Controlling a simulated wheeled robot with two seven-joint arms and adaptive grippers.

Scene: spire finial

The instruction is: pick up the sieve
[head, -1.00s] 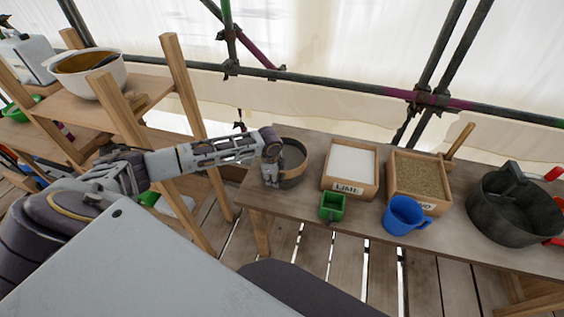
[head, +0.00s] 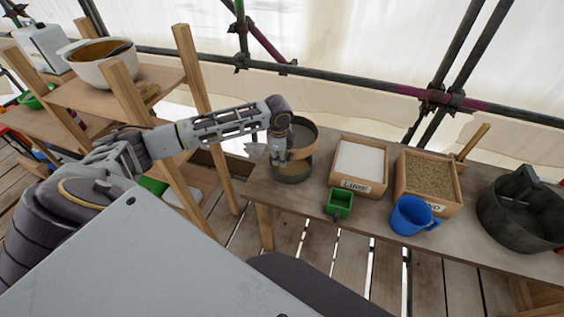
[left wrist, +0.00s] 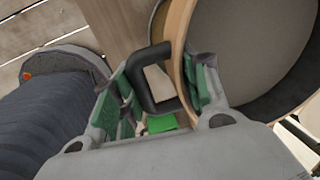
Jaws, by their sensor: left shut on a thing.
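The sieve (head: 304,124) is a round hoop with a wooden rim. It is held up over the left end of the table, above a dark round pan (head: 293,175). My left gripper (head: 280,156) is at its near left side and is shut on it. In the left wrist view the sieve's wooden rim (left wrist: 178,35) and grey mesh (left wrist: 255,45) show beside my left gripper (left wrist: 160,88). A dark bent handle (left wrist: 143,88) lies between the green-padded fingers. The exact contact is partly hidden. My right gripper is not in view.
On the table (head: 375,220) stand a green container (head: 339,204), a blue mug (head: 410,216), a lime box (head: 360,163), a sand box (head: 428,178) and a dark bucket (head: 515,212). A wooden shelf with a white bowl (head: 103,72) is at left.

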